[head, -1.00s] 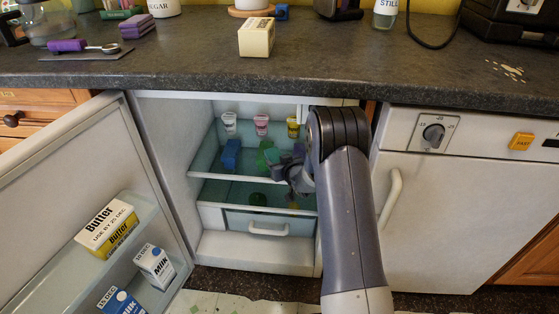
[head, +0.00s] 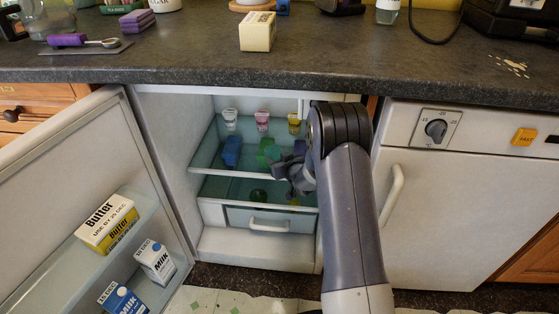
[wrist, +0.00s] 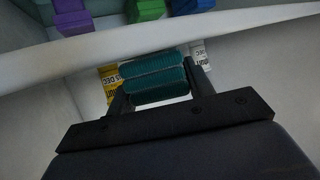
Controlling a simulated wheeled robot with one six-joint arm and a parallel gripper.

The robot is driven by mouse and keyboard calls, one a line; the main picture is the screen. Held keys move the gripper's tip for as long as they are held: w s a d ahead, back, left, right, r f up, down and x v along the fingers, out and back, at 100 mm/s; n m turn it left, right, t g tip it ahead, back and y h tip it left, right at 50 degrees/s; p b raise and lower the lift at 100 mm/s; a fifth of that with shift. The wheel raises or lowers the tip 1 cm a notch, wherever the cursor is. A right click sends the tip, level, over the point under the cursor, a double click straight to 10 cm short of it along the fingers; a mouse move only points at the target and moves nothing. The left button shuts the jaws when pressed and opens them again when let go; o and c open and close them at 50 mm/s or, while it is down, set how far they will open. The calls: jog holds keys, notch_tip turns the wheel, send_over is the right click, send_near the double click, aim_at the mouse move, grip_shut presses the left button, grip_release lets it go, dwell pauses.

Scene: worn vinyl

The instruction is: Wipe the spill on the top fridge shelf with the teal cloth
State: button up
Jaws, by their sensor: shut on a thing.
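My gripper (head: 290,172) reaches into the open fridge, at the right side of the top shelf (head: 240,175) near its front edge. In the wrist view my gripper (wrist: 160,92) is shut on the teal cloth (wrist: 158,82), a folded, ribbed bundle between the two fingers. In the head view the cloth cannot be told apart from the dark gripper. On the shelf stand a blue block (head: 231,152), a green block (head: 265,152) and a purple block (wrist: 72,18). I cannot make out a spill on this shelf; my arm hides part of it.
Pink (head: 262,120), yellow (head: 294,123) and white (head: 230,119) cups stand at the shelf's back. A drawer (head: 270,222) lies below. The open door (head: 60,180) at left holds butter (head: 106,224) and milk cartons (head: 155,262). A pale splash (head: 512,66) marks the counter.

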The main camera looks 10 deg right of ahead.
aim_at(281, 152)
jog(key=shift+s+a+f+b, duration=0.2)
jog(key=shift+s+b, duration=0.1)
jog(key=shift+s, duration=0.25)
jog(key=shift+s+a+r+b, duration=0.1)
jog(key=shift+s+a+b, duration=0.2)
jog(key=shift+s, duration=0.5)
jog(key=shift+s+a+b, duration=0.15)
jog(key=shift+s+b, duration=0.1)
jog(key=shift+s, duration=0.5)
jog(key=shift+w+d+p, duration=0.1)
jog(key=shift+w+d, duration=0.15)
jog(key=shift+w, duration=0.45)
jog(key=shift+w+d+p, duration=0.15)
jog(key=shift+w+d, duration=0.05)
jog(key=shift+w, duration=0.5)
jog(key=shift+w+d+p, duration=0.1)
jog(key=shift+w+d, duration=0.15)
jog(key=shift+w, duration=0.45)
jog(key=shift+w+d+p, duration=0.2)
jog(key=shift+w+p, duration=0.05)
jog(key=shift+w, duration=0.45)
jog(key=shift+w+d+p, duration=0.25)
jog(key=shift+w, duration=0.4)
jog(key=shift+w+d+p, duration=0.2)
jog(key=shift+w+p, duration=0.05)
jog(key=shift+w, duration=0.45)
jog(key=shift+w, duration=0.15)
